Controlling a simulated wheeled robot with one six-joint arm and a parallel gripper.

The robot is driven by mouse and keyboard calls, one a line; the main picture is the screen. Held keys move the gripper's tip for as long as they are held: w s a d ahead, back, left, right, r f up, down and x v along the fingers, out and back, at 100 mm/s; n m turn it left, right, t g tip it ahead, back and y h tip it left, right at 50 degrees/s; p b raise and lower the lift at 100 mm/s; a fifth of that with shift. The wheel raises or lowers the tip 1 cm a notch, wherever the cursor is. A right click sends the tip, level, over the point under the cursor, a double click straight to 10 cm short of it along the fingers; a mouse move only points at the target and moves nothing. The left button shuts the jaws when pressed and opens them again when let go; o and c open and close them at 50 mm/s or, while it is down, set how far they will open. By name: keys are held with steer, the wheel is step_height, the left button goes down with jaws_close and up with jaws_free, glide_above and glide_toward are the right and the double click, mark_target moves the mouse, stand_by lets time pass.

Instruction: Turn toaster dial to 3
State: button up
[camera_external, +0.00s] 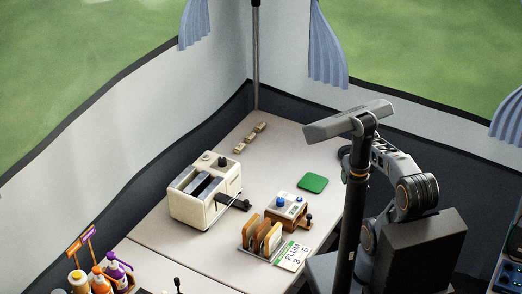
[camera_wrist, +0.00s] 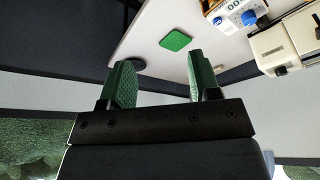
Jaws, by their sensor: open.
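The cream toaster (camera_external: 190,207) stands on the table with two slots, dark knobs (camera_external: 222,161) on top at its far end and a dark lever (camera_external: 233,202) on its right side. I cannot read any dial numbers or tell the dial's setting. Part of the toaster (camera_wrist: 276,46) also shows at the upper right edge of the wrist view. My gripper (camera_wrist: 160,58) shows two green fingers spread apart, with nothing between them. It is well away from the toaster. In the external view my arm is folded at the right, and my gripper cannot be made out there.
A device with a blue knob (camera_external: 281,201) and small display sits right of the toaster. In front are a rack of toast slices (camera_external: 265,238) and a card (camera_external: 292,256) reading "PLUM 3 5". A green pad (camera_external: 312,183) lies behind. Bottles (camera_external: 103,281) stand front left.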

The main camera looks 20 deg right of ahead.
steer(key=n+y+p, duration=0.1)
steer(key=n+p, duration=0.3)
steer(key=p, duration=0.1)
glide_toward(222, 159)
steer(key=shift+m+t, duration=0.3)
steer(key=shift+t, duration=0.1)
steer(key=x, duration=0.3)
steer(key=p+x, duration=0.1)
steer(key=x, duration=0.2)
steer(key=p+x, duration=0.1)
steer(key=x, duration=0.2)
steer(key=shift+s+f, duration=0.25)
steer(key=shift+s, duration=0.1)
